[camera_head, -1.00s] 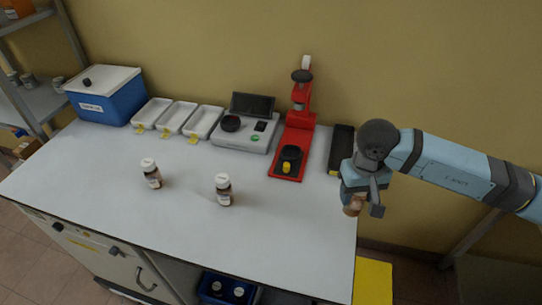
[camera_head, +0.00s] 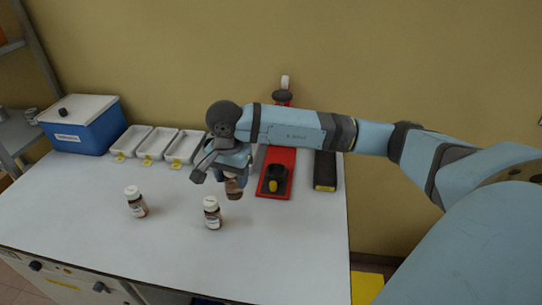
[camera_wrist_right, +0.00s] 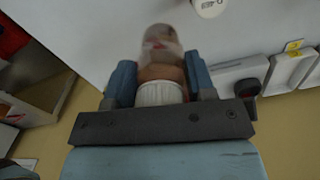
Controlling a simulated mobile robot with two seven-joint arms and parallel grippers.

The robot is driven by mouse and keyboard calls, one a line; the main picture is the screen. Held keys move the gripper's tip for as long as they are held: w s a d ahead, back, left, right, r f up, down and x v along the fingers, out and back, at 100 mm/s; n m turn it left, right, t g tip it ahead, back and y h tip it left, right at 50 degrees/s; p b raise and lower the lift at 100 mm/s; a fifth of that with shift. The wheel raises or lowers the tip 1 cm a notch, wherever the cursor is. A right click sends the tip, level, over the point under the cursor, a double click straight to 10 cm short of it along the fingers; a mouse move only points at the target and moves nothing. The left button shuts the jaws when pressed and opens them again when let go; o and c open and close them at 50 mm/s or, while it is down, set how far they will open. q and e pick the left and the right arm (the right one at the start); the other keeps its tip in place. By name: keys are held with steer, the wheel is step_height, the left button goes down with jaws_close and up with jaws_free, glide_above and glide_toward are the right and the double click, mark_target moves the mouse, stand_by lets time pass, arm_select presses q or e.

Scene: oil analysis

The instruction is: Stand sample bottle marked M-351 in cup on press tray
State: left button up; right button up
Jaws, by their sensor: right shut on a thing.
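My right gripper (camera_head: 216,176) is shut on a brown sample bottle (camera_head: 233,188) and holds it above the bench, left of the red press. In the right wrist view the bottle (camera_wrist_right: 161,72) sits between the two fingers, its white end towards the palm; its label is blurred and unreadable. The red press tray (camera_head: 272,190) carries a dark cup (camera_head: 277,175); my arm hides much of the press. Two other brown bottles with white caps stand upright on the bench, one at left (camera_head: 136,203) and one nearer the middle (camera_head: 212,214). My left gripper is out of view.
A blue box with a white lid (camera_head: 85,124) stands at the back left. White trays (camera_head: 157,143) with yellow tags are beside it. A dark block (camera_head: 325,171) lies right of the press. My arm mostly hides the grey instrument. The bench front is clear.

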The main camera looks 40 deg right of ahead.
steer(key=w+d+r+m, duration=0.25)
steer(key=d+m, duration=0.25)
steer(key=m, duration=0.4)
step_height(320, 180, up, 7)
steer(key=m+b, duration=0.3)
steer(key=m, duration=2.9)
glide_above(276, 174)
steer(key=shift+m, duration=0.3)
steer(key=shift+s+f, duration=0.15)
steer(key=shift+f, duration=9.8)
